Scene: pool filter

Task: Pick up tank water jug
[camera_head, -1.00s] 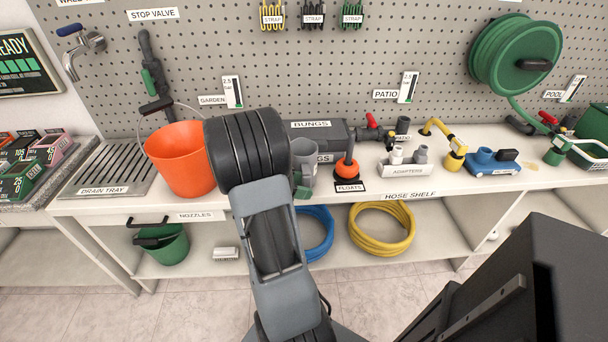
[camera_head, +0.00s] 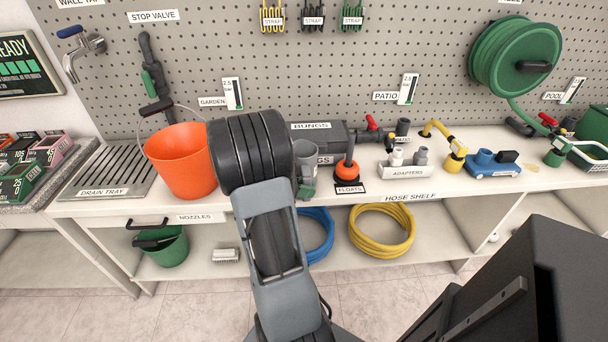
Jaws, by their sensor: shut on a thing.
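A grey jug (camera_head: 307,155), which I take for the tank water jug, is at the shelf top just right of my dark wrist (camera_head: 252,152). The wrist covers its left side, so only its right part shows. My gripper is mostly hidden behind the wrist. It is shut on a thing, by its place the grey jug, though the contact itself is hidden. A small green part (camera_head: 306,191) shows below the jug at the shelf's front edge. I cannot tell whether the jug's base touches the shelf.
An orange bucket (camera_head: 183,163) stands close left of my wrist, beside the drain tray (camera_head: 104,172). The bungs box (camera_head: 330,137) is behind. The floats plunger (camera_head: 347,170) and adapters holder (camera_head: 407,168) stand to the right. A yellow hose (camera_head: 381,230) lies on the lower shelf.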

